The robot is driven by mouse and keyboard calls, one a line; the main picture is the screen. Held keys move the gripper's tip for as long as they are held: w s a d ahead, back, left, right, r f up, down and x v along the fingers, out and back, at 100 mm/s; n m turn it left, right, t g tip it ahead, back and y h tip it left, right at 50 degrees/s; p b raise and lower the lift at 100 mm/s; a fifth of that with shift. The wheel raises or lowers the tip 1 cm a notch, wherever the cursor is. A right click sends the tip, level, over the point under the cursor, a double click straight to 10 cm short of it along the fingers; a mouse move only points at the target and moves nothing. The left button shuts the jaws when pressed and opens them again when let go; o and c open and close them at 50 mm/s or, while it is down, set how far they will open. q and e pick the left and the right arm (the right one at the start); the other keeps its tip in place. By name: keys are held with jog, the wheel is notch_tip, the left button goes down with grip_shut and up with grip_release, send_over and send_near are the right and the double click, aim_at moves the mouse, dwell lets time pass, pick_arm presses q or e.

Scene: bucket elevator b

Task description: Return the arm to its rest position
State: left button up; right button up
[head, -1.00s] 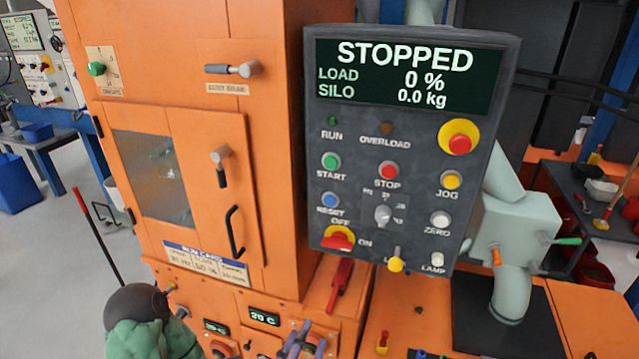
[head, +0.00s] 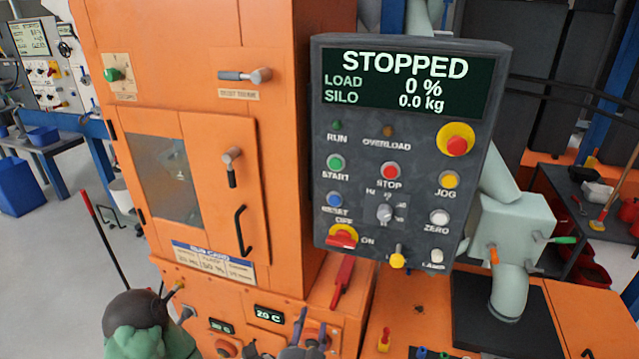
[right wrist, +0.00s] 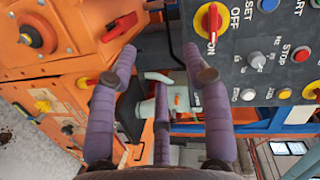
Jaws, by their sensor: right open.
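My right gripper (head: 309,330) shows low in the head view, at the bottom edge in front of the orange machine's lower panel. Only its finger ends and a dark part of its hand show there; the rest of the arm is out of frame. In the right wrist view its purple fingers (right wrist: 160,55) are spread apart, with nothing held between them. The red switch handle and control panel lie beyond the fingers. My left gripper is not in view.
The grey control box (head: 405,150) reads STOPPED, 0 %, 0.0 kg. The orange cabinet (head: 190,30) with a windowed door stands left of it. A red lever (head: 342,280) rises below the box. A pale green pipe unit (head: 510,230) stands at right.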

jog(key=w+d+f+n+g+y+p, duration=0.15)
jog(key=d+f+n+g, duration=0.25)
jog(key=f, duration=0.7)
jog(key=w+d+f+n+g+y, duration=0.1)
jog(key=d+f+n+g+y, duration=0.2)
jog(key=f, duration=0.8)
jog(key=s+d+f+n+g+y, duration=0.1)
jog(key=s+d+f+n+g, duration=0.1)
jog(key=s+f, duration=0.4)
jog(key=s+d+f+n+g+y+p, duration=0.1)
jog(key=s+d+f+n+g, duration=0.2)
jog(key=s+f+g, duration=0.3)
jog(key=s+f+n, duration=0.1)
jog(key=s, duration=0.4)
jog(key=shift+s+d+f+n+g, duration=0.2)
jog(key=shift+s+f+n+g, duration=0.1)
jog(key=shift+g, duration=0.1)
